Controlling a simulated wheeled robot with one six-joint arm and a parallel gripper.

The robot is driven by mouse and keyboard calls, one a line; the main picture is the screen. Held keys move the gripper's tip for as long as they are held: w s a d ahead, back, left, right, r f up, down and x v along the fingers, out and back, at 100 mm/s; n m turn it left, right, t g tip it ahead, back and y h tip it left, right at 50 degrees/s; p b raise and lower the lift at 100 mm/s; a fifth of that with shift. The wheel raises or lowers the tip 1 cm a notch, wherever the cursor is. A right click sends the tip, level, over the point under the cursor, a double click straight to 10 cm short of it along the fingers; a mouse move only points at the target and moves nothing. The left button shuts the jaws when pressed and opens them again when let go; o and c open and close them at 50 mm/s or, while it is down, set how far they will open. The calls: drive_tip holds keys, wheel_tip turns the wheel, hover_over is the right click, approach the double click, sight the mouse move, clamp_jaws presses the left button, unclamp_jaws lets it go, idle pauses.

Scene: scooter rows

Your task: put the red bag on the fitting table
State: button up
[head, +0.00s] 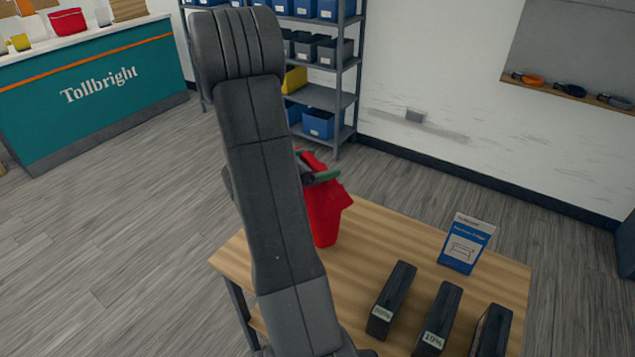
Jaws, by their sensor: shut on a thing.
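The red bag (326,212) hangs upright from my gripper (317,172), over the far left part of a wooden table (395,238). My gripper is shut on the top of the bag; its green finger parts show there. My dark arm crosses the view and hides the bag's left side and part of the table's left side. I cannot tell whether the bag's bottom touches the tabletop.
A blue-and-white card (466,243) and several black blocks (391,301), two with visible percentage labels, stand on the table's right half. Tabletop between bag and card is clear. Behind are a bin shelf (345,98) and a teal counter (100,90) bearing another red container (67,21).

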drive_tip(key=shift+f+b, duration=0.9)
drive_tip(key=shift+f, duration=0.8)
drive_tip(key=shift+f, duration=0.2)
drive_tip(key=o, duration=1.3)
drive_tip(key=shift+r, duration=0.1)
drive_tip(key=p+v, duration=0.2)
drive_tip(key=v, duration=1)
drive_tip(key=shift+r, duration=0.2)
